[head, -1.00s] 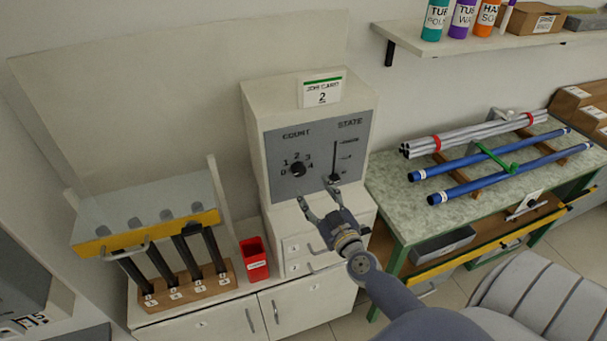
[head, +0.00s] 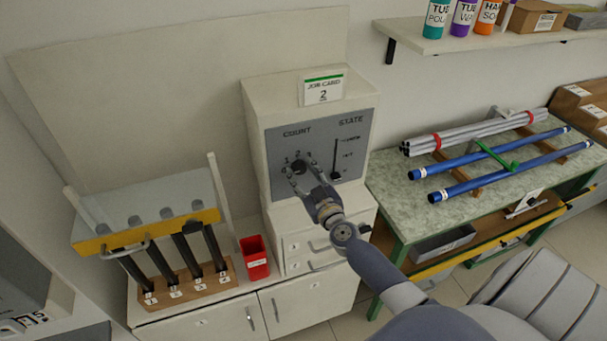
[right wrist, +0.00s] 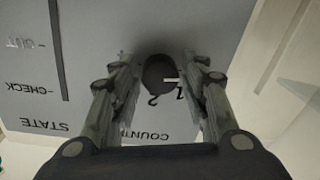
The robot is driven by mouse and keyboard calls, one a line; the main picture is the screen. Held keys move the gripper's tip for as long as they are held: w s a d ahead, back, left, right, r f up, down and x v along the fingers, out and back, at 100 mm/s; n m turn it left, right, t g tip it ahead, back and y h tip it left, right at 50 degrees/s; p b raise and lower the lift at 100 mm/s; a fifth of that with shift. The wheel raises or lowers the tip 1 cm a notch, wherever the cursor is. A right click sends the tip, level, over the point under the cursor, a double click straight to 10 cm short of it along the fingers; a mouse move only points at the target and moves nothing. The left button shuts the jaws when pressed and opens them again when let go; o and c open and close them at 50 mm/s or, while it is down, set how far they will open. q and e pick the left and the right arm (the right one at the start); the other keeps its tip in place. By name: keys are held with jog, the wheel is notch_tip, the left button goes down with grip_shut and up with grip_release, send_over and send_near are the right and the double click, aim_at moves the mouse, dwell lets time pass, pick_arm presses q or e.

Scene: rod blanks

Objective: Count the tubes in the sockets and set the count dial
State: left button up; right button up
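The count dial's dark knob (right wrist: 158,72) shows in the right wrist view, with a white mark pointing right, near the upside-down numeral 1; its exact setting is unclear. My right gripper (head: 300,167) is at the dial on the grey panel (head: 357,135). Its fingers (right wrist: 164,65) are open, one on each side of the knob, with gaps showing. At left, several dark tubes (head: 188,254) stand tilted in the numbered sockets of a wooden block (head: 190,290); each visible number has a tube by it. A yellow-edged clear cover (head: 148,235) hides part of them. My left gripper is out of view.
The state slider (head: 336,174) is right of the dial, at the low end of its slot. A job card (head: 323,90) reading 2 stands above. A red bin (head: 255,260) stands beside the block. Blue tubes (head: 490,180) and a grey bundle (head: 470,135) lie on the right bench.

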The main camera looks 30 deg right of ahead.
jog(key=c, duration=0.5)
jog(key=shift+o, duration=0.2)
